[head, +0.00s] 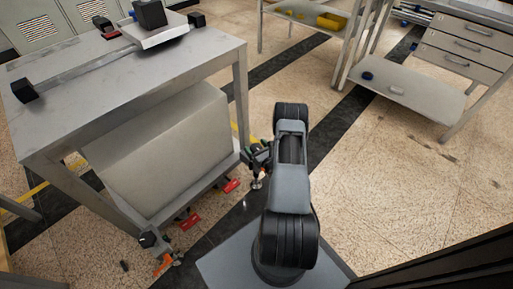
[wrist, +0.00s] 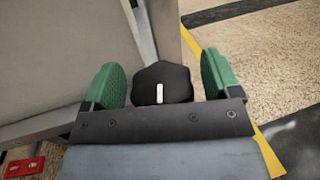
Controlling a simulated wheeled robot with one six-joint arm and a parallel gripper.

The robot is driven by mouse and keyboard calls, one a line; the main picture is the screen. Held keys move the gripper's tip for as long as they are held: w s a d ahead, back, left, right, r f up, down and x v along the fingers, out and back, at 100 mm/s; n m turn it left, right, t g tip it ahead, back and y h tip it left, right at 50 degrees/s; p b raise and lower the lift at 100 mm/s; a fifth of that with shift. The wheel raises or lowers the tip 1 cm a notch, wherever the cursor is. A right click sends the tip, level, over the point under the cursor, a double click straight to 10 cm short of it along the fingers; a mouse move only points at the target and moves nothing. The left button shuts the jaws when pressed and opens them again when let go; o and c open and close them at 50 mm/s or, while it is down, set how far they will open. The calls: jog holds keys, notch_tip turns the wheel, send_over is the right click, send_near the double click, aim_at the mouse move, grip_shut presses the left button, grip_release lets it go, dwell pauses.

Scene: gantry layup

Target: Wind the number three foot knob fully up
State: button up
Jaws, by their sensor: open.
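A black lobed knob (wrist: 162,84) with a white mark on top stands at the foot of a grey table leg in the wrist view. My gripper (wrist: 161,90) is open, with one green finger on each side of the knob. A gap shows on both sides, and the knob's lower part is hidden behind the gripper body. In the head view my gripper (head: 257,156) is low at the table's right-hand leg, above a metal foot (head: 257,183). The knob is mostly hidden there. No number is readable on it.
The grey table (head: 120,100) carries a rail and blocks, with a large grey box (head: 165,150) on its lower shelf. Another black knob (head: 149,240) is at the near corner. Red tabs (head: 231,186) lie along the lower edge. Open floor (head: 400,180) lies right.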

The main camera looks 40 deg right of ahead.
jog(key=shift+c, duration=0.3)
jog(key=c, duration=0.9)
jog(key=shift+f+y, duration=0.1)
jog(key=shift+y, duration=0.2)
jog(key=n+y+b, duration=0.2)
jog(key=n+y, duration=0.1)
jog(key=y, duration=0.1)
jog(key=shift+d+f, duration=0.1)
jog(key=n+g+y+b, duration=0.1)
jog(key=n+y+b, duration=0.1)
jog(key=y, duration=0.2)
jog(key=shift+n+g, duration=0.4)
jog(key=n+g+y+b, duration=0.3)
jog(key=y, duration=0.2)
jog(key=shift+n, duration=0.3)
jog(key=shift+n+g+y+b, duration=0.7)
jog(key=shift+g, duration=0.2)
